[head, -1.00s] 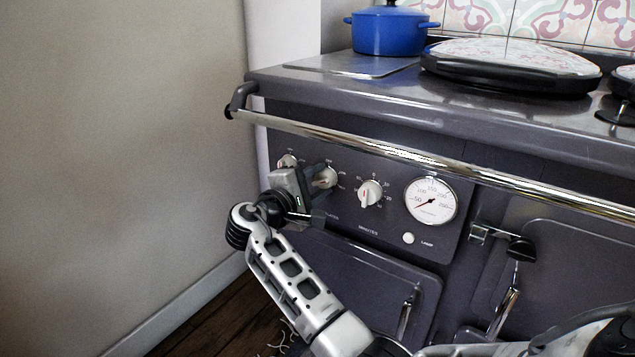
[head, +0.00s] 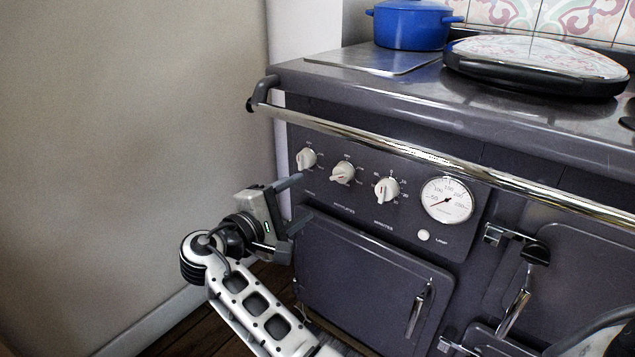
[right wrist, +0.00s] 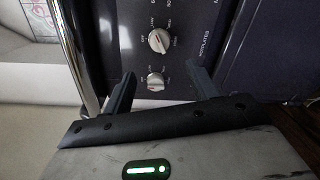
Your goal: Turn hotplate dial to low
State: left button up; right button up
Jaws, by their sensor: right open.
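The hotplate dial (head: 342,172) is the middle of three pale knobs on the range's dark control panel. Its grip bar is tilted, not upright. In the right wrist view the hotplate dial (right wrist: 159,41) sits beside the HOTPLATES lettering, with small setting words around it. I cannot clearly read which setting it points to. My right gripper (head: 302,198) is open and empty, below and left of the dial and apart from it. In the right wrist view its two fingers (right wrist: 160,70) stand apart, with the left knob between their tips in the picture. My left gripper is out of view.
The left knob (head: 306,158), minutes knob (head: 386,190) and round gauge (head: 447,200) share the panel. A chrome rail (head: 400,150) runs across above them. An oven door (head: 370,275) is below. A bare wall (head: 130,150) stands at left; a blue pot (head: 412,25) is on top.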

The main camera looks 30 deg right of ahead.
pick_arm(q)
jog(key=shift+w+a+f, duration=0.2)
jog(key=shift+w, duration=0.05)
pick_arm(e)
jog(key=v, duration=0.4)
